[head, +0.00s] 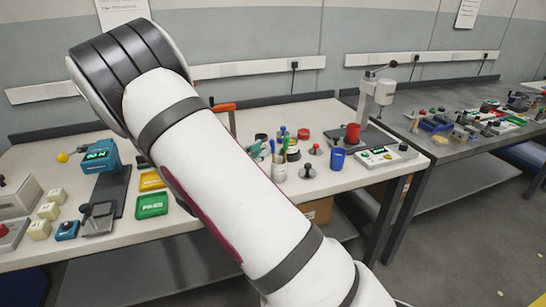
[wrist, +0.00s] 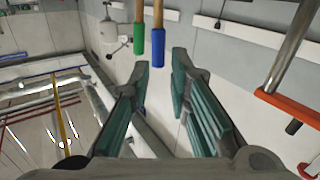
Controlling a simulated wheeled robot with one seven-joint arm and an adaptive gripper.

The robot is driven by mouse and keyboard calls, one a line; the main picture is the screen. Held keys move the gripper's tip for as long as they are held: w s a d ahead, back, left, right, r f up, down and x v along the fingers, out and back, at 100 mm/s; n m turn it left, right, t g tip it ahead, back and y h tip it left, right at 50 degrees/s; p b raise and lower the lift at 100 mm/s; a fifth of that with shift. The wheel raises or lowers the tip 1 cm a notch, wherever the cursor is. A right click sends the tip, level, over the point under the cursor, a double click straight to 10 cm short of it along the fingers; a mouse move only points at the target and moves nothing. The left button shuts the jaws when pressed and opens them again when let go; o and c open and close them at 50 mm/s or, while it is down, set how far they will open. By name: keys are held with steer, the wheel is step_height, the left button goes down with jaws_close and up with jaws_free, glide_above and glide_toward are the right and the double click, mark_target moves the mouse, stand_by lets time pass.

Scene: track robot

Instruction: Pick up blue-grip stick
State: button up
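In the wrist view the blue-grip stick (wrist: 158,45) has a wooden shaft running off the top edge and a blue grip at its lower end. A green-grip stick (wrist: 139,40) is close beside it on the left. My gripper (wrist: 161,63) is open, with teal pads and nothing held between them. The end of the blue grip appears in line with the gap between the fingertips; I cannot tell how far ahead it is. The green grip sits above the left fingertip in the picture.
An orange-red bar on a metal rod (wrist: 287,106) is to the right in the wrist view.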

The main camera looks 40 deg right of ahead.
mark_target(273, 152)
steer(key=shift+f+x, duration=0.2)
steer(key=shift+x, duration=1.35)
steer(key=shift+f+x, duration=0.2)
steer(key=shift+x, duration=1.35)
steer(key=shift+s, duration=0.1)
jaws_close()
